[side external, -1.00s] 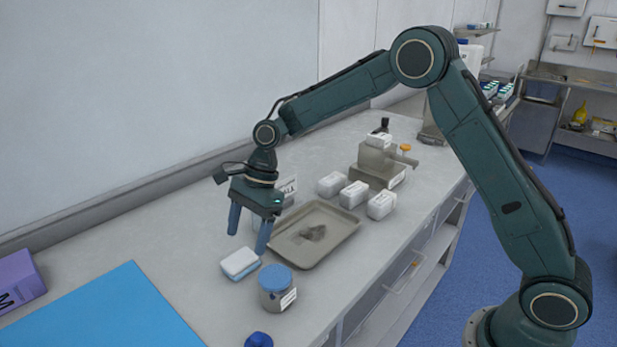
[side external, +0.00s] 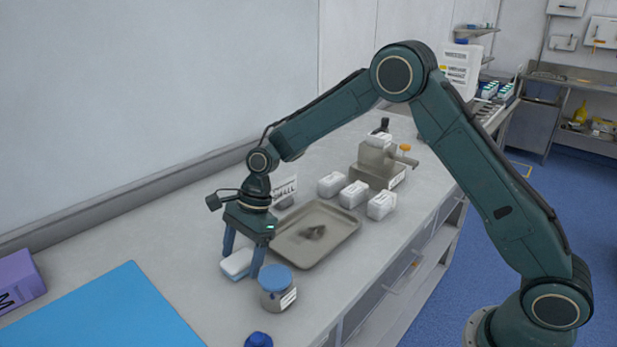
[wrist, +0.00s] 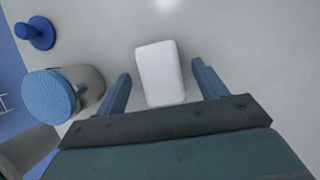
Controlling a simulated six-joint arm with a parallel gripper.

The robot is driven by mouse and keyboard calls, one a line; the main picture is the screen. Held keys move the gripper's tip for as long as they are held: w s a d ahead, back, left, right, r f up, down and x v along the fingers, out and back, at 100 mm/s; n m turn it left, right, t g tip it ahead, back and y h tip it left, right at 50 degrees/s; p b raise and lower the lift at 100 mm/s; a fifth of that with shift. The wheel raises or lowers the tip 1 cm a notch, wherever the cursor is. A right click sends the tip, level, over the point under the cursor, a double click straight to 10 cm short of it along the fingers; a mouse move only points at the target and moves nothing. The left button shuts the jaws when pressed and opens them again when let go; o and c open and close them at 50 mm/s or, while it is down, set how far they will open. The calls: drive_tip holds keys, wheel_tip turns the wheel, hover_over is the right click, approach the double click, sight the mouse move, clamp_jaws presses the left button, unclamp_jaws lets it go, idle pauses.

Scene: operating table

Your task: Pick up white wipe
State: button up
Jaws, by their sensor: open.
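The white wipe (side external: 236,264) is a small white block, with a blue lower edge in the side view, lying flat on the grey counter. It also shows in the wrist view (wrist: 160,73), between the two fingers and apart from both. My gripper (side external: 241,268) is low over the wipe, with one blue finger to each side of it. In the wrist view my gripper (wrist: 160,85) is open and empty. Part of the wipe is hidden behind a finger in the side view.
A blue-lidded jar (side external: 277,287) stands close to the right finger; it is left in the wrist view (wrist: 62,95). A metal tray (side external: 318,232) lies behind. White packs (side external: 354,194) stand beyond it. A blue mat (side external: 105,310) and purple box (side external: 18,280) are left. A blue knob-shaped object (side external: 258,340) is in front.

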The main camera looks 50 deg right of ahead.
sight(243, 256)
drive_tip(key=c, duration=1.1)
drive_tip(key=shift+r, duration=5.05)
drive_tip(key=o, duration=0.4)
drive_tip(key=shift+c, duration=1.3)
drive_tip(key=shift+d, duration=0.15)
